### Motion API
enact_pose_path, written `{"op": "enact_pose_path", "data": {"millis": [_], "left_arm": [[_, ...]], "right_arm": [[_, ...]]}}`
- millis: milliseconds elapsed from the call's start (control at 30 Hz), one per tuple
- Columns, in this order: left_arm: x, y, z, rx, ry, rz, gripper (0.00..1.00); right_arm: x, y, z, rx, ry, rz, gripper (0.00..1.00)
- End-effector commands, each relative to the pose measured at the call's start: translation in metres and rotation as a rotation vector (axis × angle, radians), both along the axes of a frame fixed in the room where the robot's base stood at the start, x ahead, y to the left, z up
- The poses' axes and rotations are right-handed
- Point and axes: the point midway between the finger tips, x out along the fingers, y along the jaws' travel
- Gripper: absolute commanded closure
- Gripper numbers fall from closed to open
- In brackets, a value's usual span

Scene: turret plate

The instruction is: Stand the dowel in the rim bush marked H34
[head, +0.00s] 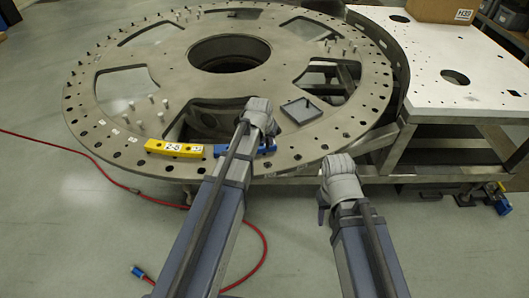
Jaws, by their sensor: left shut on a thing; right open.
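The large grey turret plate (110,75) lies flat, with a ring of dark holes along its rim. Small white labels sit by some rim holes at the front left, too small to read; I cannot pick out H34. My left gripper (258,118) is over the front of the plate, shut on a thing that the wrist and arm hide. I cannot make out a dowel in it. My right gripper (340,178) is open, just outside the plate's front right edge; its fingers are barely visible.
Several pale pegs (165,103) stand on the plate. A yellow bar marked Z-5 (173,149) and a blue bar (222,150) lie near the front rim. A dark tray (300,111) is right of my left gripper. A white table (450,55) adjoins; a red hose (70,154) crosses the floor.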

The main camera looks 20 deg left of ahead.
Motion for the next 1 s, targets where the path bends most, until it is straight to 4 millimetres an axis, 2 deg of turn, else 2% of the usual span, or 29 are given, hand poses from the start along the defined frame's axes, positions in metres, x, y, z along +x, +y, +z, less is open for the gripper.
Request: {"op": "enact_pose_path", "data": {"millis": [33, 133, 567, 1000], "left_arm": [[0.0, 0.0, -0.015, 0.0, 0.0, 0.0, 1.0], [0.0, 0.0, -0.028, 0.0, 0.0, 0.001, 1.0], [0.0, 0.0, -0.031, 0.0, 0.0, 0.001, 1.0], [0.0, 0.0, -0.051, 0.0, 0.0, 0.001, 1.0]], "right_arm": [[0.0, 0.0, -0.015, 0.0, 0.0, -0.001, 0.5], [0.0, 0.0, -0.029, 0.0, 0.0, -0.001, 0.5], [0.0, 0.0, -0.031, 0.0, 0.0, -0.001, 0.5], [0.0, 0.0, -0.051, 0.0, 0.0, -0.001, 0.5]]}}
